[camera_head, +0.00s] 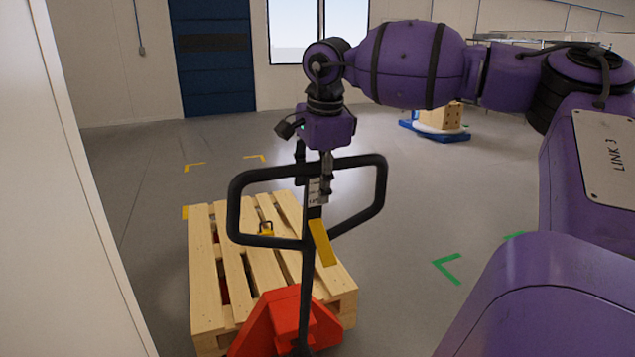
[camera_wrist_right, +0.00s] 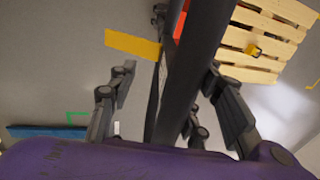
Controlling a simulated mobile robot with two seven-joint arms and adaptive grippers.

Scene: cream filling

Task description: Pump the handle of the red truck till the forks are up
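The red truck (camera_head: 292,318) stands at the bottom centre of the head view, its body against a wooden pallet (camera_head: 205,270). Its black loop handle (camera_head: 238,210) rises upright toward me, with a yellow plate (camera_head: 322,243) on the shaft. My right gripper (camera_head: 314,182) points down at the handle's top bar, one finger on each side of it. In the right wrist view the dark handle bar (camera_wrist_right: 195,70) runs between the spread fingers, with a clear gap at the left finger. The forks are hidden under the pallet, so their height cannot be told. My left gripper is out of view.
A pale wall or panel edge (camera_head: 75,200) stands close on the left. A blue door (camera_head: 215,80) is at the back. A box on a blue base (camera_head: 432,131) stands far right. Grey floor with yellow and green corner marks (camera_head: 447,268) is open around the pallet.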

